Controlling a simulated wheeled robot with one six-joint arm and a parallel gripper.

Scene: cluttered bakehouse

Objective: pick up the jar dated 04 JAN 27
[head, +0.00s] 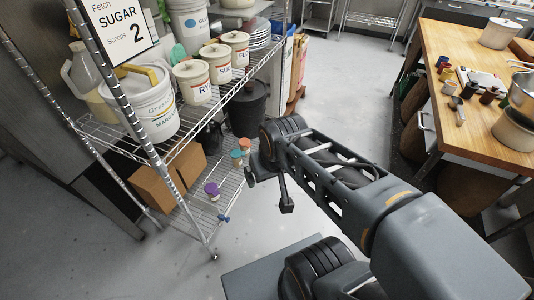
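No date of 04 JAN 27 is readable on any jar in the head view. Small jars stand on the lower wire shelf: one with a purple lid (212,190), one with a teal lid (237,156) and one with an orange lid (244,145). A small blue item (223,218) lies near the shelf's front edge. My gripper (269,192) is beside these jars, to their right, with its two fingers apart and nothing seen between them. My wrist may hide part of the shelf behind it.
The wire rack (190,228) holds tubs, canisters and a cardboard box (160,188); its front post (140,130) stands left of the jars. A dark bin (246,108) is behind. A wooden table (450,45) at right carries several small jars. The grey floor (340,80) between is clear.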

